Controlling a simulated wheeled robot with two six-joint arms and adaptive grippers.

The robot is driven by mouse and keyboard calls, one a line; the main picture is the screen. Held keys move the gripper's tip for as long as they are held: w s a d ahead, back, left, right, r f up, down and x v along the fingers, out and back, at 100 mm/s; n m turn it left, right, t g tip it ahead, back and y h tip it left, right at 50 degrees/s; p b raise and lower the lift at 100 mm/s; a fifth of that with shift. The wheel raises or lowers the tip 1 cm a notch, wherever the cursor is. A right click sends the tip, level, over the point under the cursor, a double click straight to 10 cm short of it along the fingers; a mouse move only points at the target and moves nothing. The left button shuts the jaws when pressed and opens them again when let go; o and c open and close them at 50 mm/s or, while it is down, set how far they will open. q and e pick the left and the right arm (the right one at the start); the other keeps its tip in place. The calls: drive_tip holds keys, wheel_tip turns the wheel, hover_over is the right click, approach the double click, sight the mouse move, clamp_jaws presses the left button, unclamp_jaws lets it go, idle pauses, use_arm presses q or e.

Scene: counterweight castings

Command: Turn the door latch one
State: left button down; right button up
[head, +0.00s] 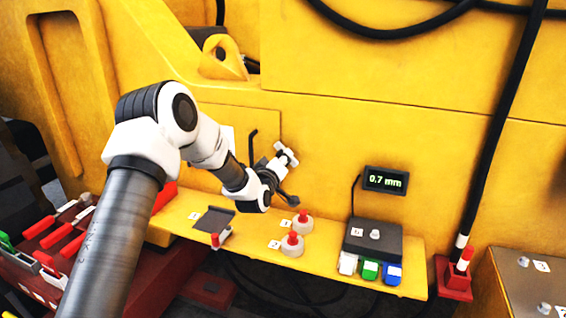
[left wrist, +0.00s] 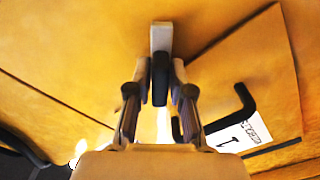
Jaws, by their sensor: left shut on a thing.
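The door latch (head: 288,152) is a small pale handle on the yellow machine wall, at the right edge of a door panel (head: 215,122). In the left wrist view the latch (left wrist: 161,38) is a pale upright bar with a dark part reaching down between the fingers. My left gripper (head: 279,164) is shut on the latch; its fingers (left wrist: 160,82) stand on both sides of the dark part. The door looks closed, with a black bent handle (left wrist: 245,100) and a label marked 1 (left wrist: 240,136). My right gripper is not in view.
Below is a yellow shelf (head: 325,255) with red-topped knobs (head: 292,243), a dark box (head: 372,242) and several coloured blocks. A display (head: 385,181) reads 0.7 mm. A red tray of tools (head: 40,270) is at left. A black cable (head: 500,120) hangs at right.

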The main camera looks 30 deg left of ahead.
use_arm(q)
drive_tip(key=m, duration=0.4)
drive_tip(key=shift+m+b, duration=0.3)
drive_tip(key=shift+f+m, duration=0.1)
drive_tip(key=shift+m, duration=2.1)
drive_tip(key=c, duration=1.1)
unclamp_jaws()
drive_tip(key=shift+c, duration=0.2)
drive_tip(key=v, duration=1.2)
